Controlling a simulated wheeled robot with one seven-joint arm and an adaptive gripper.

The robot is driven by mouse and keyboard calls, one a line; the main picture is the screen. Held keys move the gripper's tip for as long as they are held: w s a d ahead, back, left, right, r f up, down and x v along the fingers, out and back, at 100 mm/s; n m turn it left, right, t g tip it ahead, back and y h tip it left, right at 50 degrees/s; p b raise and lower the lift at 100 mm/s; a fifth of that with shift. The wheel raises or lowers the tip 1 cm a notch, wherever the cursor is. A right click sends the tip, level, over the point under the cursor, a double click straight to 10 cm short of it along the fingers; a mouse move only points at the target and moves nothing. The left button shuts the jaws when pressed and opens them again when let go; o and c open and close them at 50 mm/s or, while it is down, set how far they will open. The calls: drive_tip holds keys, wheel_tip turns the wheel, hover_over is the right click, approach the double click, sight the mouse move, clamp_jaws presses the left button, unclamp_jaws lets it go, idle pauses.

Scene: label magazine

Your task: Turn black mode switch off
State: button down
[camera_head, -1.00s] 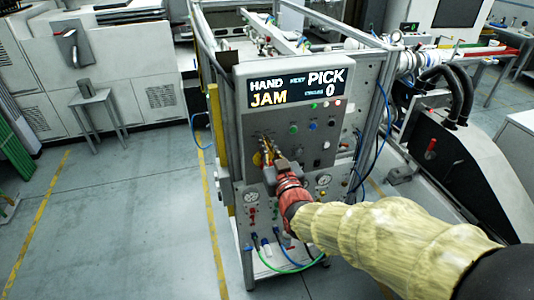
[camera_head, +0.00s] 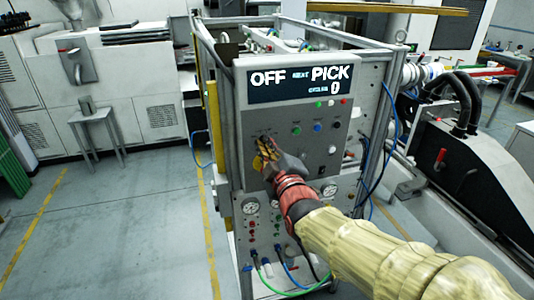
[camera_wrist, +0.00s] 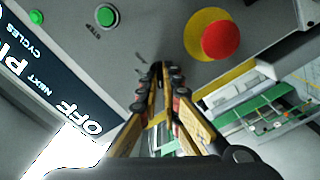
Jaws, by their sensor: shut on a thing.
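The grey control panel (camera_head: 310,125) is upright on the machine's front. Its display (camera_head: 300,84) reads "OFF", "NEXT PICK" and a cycle count of 0. My gripper (camera_head: 266,150) is at the panel's left side, below the display. In the wrist view my gripper (camera_wrist: 165,76) has its fingers closed in on the black mode switch (camera_wrist: 157,67) at the panel face. The switch is mostly hidden between the fingertips, so its pointer direction cannot be read. In the head view my gripper covers the switch.
A red mushroom button on a yellow ring (camera_wrist: 218,38) is close to the fingers in the wrist view. Gauges (camera_head: 250,206) and hoses sit below. Open floor lies to the left.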

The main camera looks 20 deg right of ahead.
drive_tip(key=shift+n+b, duration=0.65)
drive_tip(key=shift+n, duration=0.45)
drive_tip(key=c, duration=2)
unclamp_jaws()
drive_tip(key=s, duration=1.2)
